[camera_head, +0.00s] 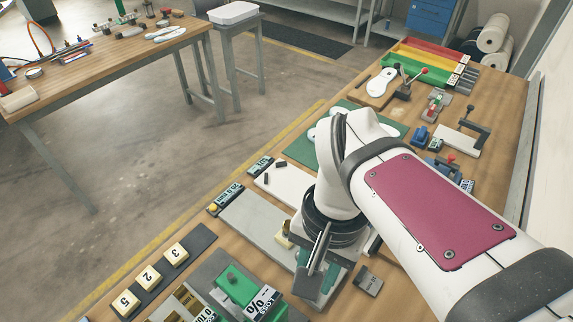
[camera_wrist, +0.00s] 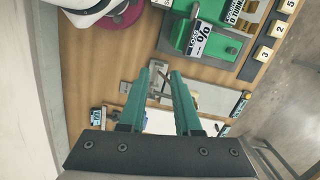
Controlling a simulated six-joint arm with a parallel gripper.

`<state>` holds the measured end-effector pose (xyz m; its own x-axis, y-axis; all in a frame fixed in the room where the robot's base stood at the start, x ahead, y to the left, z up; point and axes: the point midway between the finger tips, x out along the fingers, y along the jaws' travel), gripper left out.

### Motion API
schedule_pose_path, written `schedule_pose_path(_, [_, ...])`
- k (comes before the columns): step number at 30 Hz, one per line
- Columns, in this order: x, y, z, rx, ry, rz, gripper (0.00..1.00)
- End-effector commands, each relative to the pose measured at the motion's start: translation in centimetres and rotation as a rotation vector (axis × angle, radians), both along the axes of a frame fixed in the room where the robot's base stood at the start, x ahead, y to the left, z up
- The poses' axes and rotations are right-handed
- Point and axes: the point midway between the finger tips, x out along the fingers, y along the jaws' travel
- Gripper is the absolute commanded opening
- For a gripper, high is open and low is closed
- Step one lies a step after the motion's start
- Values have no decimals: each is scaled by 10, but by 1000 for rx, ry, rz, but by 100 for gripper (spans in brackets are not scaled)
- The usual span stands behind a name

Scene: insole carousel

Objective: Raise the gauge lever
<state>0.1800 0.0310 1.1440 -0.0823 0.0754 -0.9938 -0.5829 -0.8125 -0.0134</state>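My gripper (camera_head: 317,274) hangs over the near bench, above the right end of a grey plate (camera_head: 250,222). In the wrist view its two green fingers (camera_wrist: 157,76) are apart with a clear gap. A slim grey metal part (camera_wrist: 160,92), like a bar or lever, shows between and beyond the fingertips. I cannot tell whether it is the gauge lever, or whether the fingers touch it. A small brass-coloured block (camera_head: 284,235) stands beside the gripper. The arm hides part of the bench around it.
A green device with a "%" label (camera_head: 240,286) stands close by; it also shows in the wrist view (camera_wrist: 200,38). Number tiles (camera_head: 150,277) lie at the left.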

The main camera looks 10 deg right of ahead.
Motion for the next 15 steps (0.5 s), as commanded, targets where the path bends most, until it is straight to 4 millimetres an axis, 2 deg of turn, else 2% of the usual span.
schedule_pose_path(1, [28,3,12,-48,30,-56,43])
schedule_pose_path(3, [63,8,24,-120,54,-155,56])
schedule_pose_path(4, [75,11,28,-146,59,-193,61])
schedule_pose_path(6, [96,16,33,-193,62,-261,63])
schedule_pose_path(8, [105,18,33,-213,61,-294,63])
schedule_pose_path(11, [105,17,21,-222,63,-307,63])
schedule_pose_path(15, [98,12,-17,-221,65,-307,63])
